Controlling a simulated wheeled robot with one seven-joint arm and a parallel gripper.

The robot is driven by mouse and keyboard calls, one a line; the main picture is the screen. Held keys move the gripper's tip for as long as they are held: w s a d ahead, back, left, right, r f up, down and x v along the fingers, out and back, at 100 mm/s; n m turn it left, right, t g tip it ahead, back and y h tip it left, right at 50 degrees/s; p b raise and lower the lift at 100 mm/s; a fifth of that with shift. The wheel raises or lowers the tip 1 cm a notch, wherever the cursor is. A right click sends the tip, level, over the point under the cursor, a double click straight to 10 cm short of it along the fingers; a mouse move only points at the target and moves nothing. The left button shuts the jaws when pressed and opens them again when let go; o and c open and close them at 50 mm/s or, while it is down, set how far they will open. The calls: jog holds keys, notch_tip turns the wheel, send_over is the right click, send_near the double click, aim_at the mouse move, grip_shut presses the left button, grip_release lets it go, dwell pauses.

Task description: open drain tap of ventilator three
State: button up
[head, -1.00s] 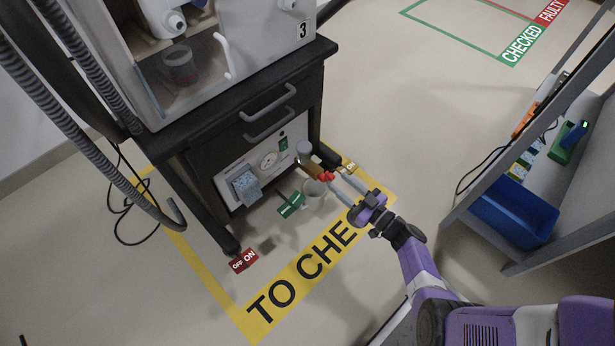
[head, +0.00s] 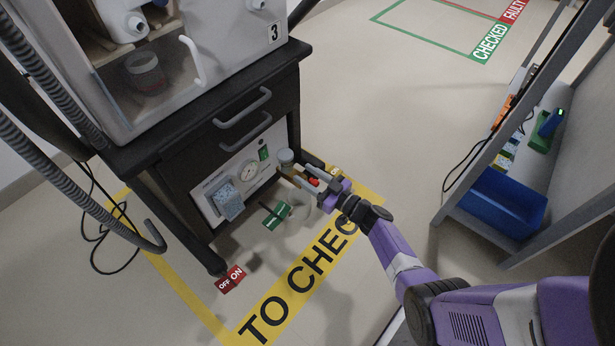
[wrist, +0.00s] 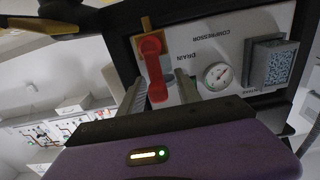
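Ventilator three (head: 230,45) is a white cabinet marked 3 on a black wheeled cart. Low on the cart is a white compressor panel (head: 205,187) with a round gauge (head: 248,171). The drain tap has a red lever (head: 314,182), which also shows large in the wrist view (wrist: 152,65) beside the word DRAIN, with a brass part (wrist: 147,24) at its end. My gripper (head: 308,180) is open, its fingers on either side of the red lever. In the wrist view my gripper (wrist: 158,92) shows gaps beside the lever; I cannot tell whether either finger touches it.
A green tag (head: 276,215) and a red OFF/ON tag (head: 230,279) are near the cart. A grey shelf (head: 480,160) with a blue bin (head: 503,203) is on the right. Floor between is clear.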

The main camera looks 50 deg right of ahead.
grip_shut()
jog(key=shift+a, duration=0.1)
jog(key=a+f+n+b, duration=0.3)
jog(key=a+f+n, duration=0.1)
jog(key=n, duration=1.1)
jog(key=shift+s+a+f+n, duration=0.15)
jog(key=shift+a+n, duration=0.25)
jog(key=shift+a, duration=0.1)
dwell(0.5)
